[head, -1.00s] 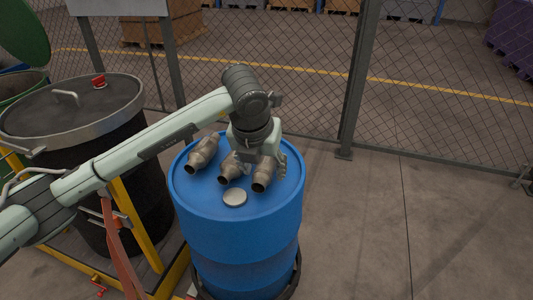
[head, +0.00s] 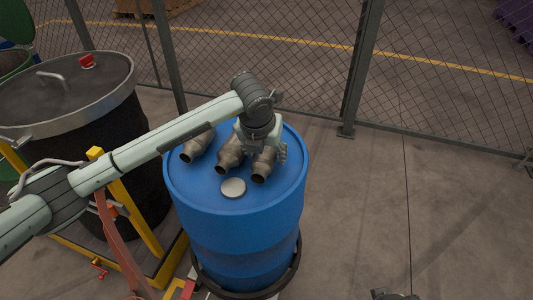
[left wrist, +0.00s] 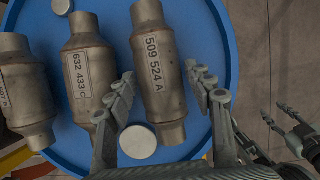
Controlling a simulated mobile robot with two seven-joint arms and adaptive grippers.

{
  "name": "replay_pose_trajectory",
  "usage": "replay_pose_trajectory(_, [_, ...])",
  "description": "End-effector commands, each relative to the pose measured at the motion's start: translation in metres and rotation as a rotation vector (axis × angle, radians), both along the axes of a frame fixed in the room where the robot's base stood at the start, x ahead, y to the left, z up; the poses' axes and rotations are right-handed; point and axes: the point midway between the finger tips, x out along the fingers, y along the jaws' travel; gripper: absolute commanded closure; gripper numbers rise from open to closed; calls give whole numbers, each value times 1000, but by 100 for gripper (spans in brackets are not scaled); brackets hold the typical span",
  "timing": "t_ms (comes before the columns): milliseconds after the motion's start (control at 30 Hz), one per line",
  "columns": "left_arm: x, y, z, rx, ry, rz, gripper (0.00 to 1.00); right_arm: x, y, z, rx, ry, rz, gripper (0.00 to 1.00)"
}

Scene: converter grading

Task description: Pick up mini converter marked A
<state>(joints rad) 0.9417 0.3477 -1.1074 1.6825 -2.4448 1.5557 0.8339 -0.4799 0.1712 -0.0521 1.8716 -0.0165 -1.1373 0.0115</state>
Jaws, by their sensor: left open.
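The mini converter marked A (left wrist: 158,75) is a dull metal canister with narrower ends and the label "509 524 A". It lies on the blue drum (head: 235,235), the rightmost of three converters, and in the head view (head: 261,172) my gripper partly covers it. My left gripper (left wrist: 161,74) is open, with one finger on each side of this converter; I cannot tell if they touch it. It also shows in the head view (head: 264,150), above the drum. My right gripper (left wrist: 274,113) shows at the right of the left wrist view, apart from the drum, its fingers spread.
Beside it lie the converter marked C (left wrist: 88,75) and another converter (left wrist: 27,95) with a partly cut-off label. A pale disc (head: 233,187) lies near the drum's front. A black lidded drum (head: 75,85) stands left; mesh fence (head: 440,75) stands behind. Right floor is open.

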Motion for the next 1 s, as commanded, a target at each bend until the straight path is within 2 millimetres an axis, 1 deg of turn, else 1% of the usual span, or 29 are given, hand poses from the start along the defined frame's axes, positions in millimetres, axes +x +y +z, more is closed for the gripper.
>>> replay_pose_trajectory(200, [0,0,-2,0,0,0,47,0,0,0,0,0,-1,60])
replay_pose_trajectory(233, [1,0,-1,0,0,0,50,0,0,0,1,0,-1,60])
replay_pose_trajectory(633, [0,0,-1,-1,-1,0,99,0,0,0,1,0,-1,60])
replay_pose_trajectory(867, [1,-1,1,-2,-3,0,100,0,0,1,0,-1,-1,60])
replay_pose_trajectory(1000, [1,-1,5,-3,-4,-1,100,0,0,0,0,0,-1,60])
